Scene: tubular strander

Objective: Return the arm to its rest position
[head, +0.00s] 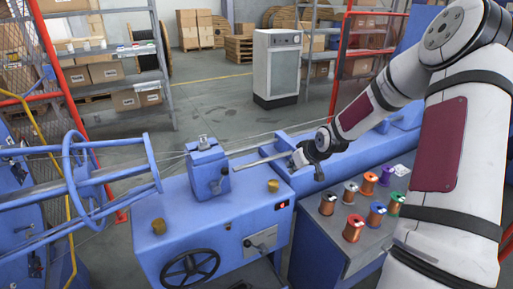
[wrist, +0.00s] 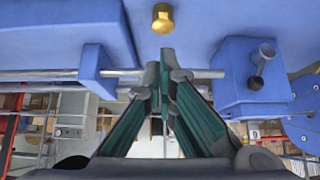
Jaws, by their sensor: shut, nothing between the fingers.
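My arm (head: 377,105) reaches in from the right in the head view. My gripper (head: 300,159) is beside the metal rod, above the blue strander housing. In the wrist view my gripper (wrist: 166,60) has its fingertips together, with nothing between them. The fingertips are close to the rod in that picture; I cannot tell whether they touch it. The blue machine (head: 215,212) carries a blue block (head: 207,172) left of my gripper. A brass knob (wrist: 162,18) shows just beyond the fingertips in the wrist view.
Several wire spools (head: 353,228) stand on a grey table (head: 330,240) below my arm. A blue cage frame (head: 85,170) is at left, and a black handwheel (head: 190,266) is in front. A white cabinet (head: 277,68) stands behind on open floor. Red fence posts and shelves flank the aisle.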

